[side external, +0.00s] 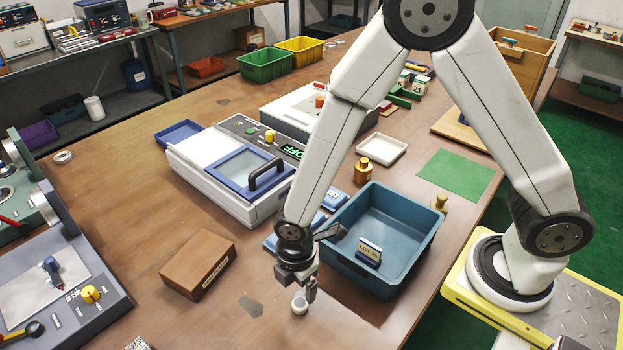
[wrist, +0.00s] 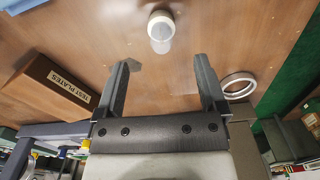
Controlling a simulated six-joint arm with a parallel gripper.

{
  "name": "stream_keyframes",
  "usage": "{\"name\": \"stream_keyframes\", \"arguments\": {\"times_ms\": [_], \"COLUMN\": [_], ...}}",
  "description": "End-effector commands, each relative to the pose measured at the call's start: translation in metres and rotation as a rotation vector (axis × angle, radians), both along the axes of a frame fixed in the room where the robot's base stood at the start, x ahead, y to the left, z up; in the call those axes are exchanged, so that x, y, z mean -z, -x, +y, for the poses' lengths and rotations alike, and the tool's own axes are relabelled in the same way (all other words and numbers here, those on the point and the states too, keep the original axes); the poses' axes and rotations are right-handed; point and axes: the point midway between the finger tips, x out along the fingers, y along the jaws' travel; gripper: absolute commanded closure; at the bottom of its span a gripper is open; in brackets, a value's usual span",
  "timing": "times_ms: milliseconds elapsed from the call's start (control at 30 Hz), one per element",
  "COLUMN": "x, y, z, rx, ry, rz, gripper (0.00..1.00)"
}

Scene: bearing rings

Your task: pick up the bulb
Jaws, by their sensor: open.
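The bulb is a small white, rounded piece on the brown table. In the side external view the bulb (side external: 300,304) is just below my gripper (side external: 298,288), near the front of the table. In the wrist view the bulb (wrist: 161,30) is at the top centre, beyond my fingertips and roughly centred between them. My gripper (wrist: 162,62) is open, its two dark fingers spread wide with nothing between them. The bulb looks apart from both fingers; how high the fingertips are above the table is hard to tell.
A blue bin (side external: 408,215) with a label card stands right of my gripper. A brown box marked TEST PLATES (side external: 198,264) is to the left. Bare table surrounds the bulb.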

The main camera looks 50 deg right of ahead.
Motion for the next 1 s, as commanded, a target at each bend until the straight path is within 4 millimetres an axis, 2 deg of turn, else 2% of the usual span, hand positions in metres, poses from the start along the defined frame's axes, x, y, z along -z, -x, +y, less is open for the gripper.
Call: {"name": "stream_keyframes", "arguments": {"times_ms": [300, 767, 1000], "x": [0.020, 0.029, 0.049], "y": [0.000, 0.001, 0.002], "z": [0.000, 0.000, -0.001], "rx": [0.000, 0.000, 0.000], "ry": [0.001, 0.001, 0.002], "rz": [0.002, 0.001, 0.003], "gripper": [0.09, 0.09, 0.09]}}
